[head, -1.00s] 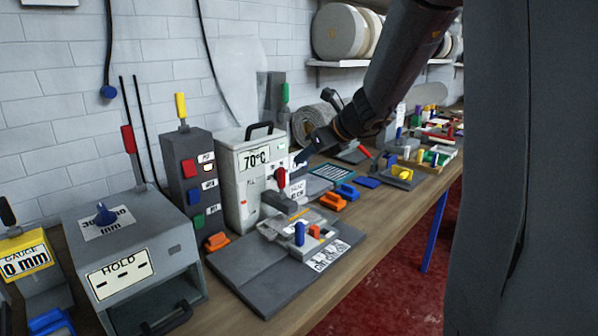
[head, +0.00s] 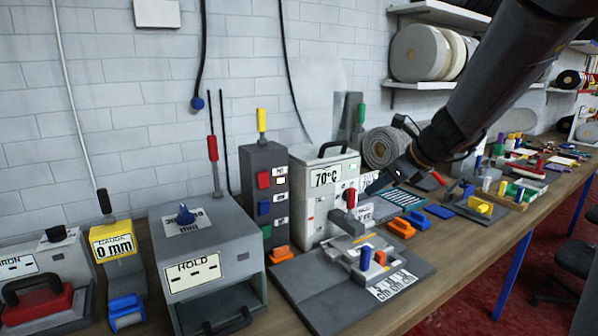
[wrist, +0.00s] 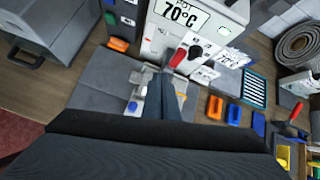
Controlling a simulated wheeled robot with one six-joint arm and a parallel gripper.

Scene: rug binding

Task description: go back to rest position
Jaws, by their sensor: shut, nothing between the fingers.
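My gripper (head: 374,187) is shut and empty. In the head view it hangs at the end of my dark arm, in front of the white 70°C box (head: 322,190) and near that box's red-handled lever (head: 350,197). In the wrist view the gripper's closed fingers (wrist: 171,98) point over the grey base plate (wrist: 105,80) toward the 70°C box (wrist: 190,25). The red lever (wrist: 186,54) shows just beyond the fingertips. I cannot tell whether the fingertips touch it.
On the bench stand a grey HOLD box (head: 205,265), a yellow 0 mm gauge (head: 113,247) and a dark button tower (head: 265,195). Orange (head: 402,228) and blue (head: 438,211) pieces lie right of the grey plate (head: 300,290). Red floor lies in front.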

